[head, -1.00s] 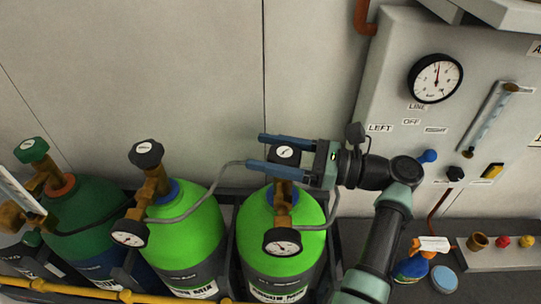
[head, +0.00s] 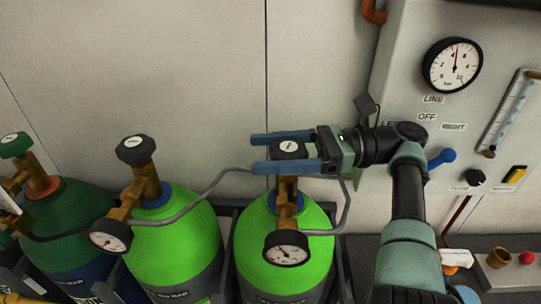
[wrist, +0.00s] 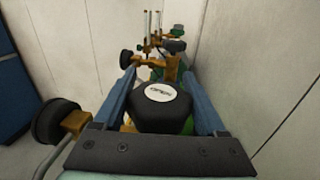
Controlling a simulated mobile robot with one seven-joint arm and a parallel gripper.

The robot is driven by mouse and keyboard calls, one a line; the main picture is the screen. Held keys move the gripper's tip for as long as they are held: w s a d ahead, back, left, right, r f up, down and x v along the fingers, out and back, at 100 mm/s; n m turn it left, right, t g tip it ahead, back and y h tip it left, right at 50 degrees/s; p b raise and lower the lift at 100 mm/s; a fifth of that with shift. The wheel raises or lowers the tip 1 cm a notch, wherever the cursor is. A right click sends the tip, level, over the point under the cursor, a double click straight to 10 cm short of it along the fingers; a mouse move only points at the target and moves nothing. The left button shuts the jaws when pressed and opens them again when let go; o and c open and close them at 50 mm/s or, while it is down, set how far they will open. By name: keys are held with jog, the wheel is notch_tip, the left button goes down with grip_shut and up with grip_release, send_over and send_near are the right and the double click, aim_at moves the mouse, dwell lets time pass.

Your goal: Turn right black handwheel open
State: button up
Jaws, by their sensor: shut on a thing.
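The right black handwheel (head: 289,149) tops the brass valve of the right bright green cylinder (head: 322,235). It has a white round label. My gripper (head: 283,152) reaches in from the right with its two blue fingers on either side of the handwheel, shut on it. In the wrist view the handwheel (wrist: 162,108) sits between the fingers, its label facing up. A second black handwheel (head: 136,149) is on the middle green cylinder (head: 185,240), apart from my gripper.
A pressure gauge (head: 286,248) hangs in front of the right valve, and a grey hose (head: 205,195) runs to the left. A dark green cylinder (head: 75,230) stands at far left. The panel (head: 405,60) with a line gauge (head: 452,65) is on the right.

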dwell(0.4)
jog(key=o, duration=1.3)
jog(key=shift+r+m+t+p, duration=0.25)
jog(key=shift+t+p, duration=0.25)
jog(key=shift+p, duration=0.35)
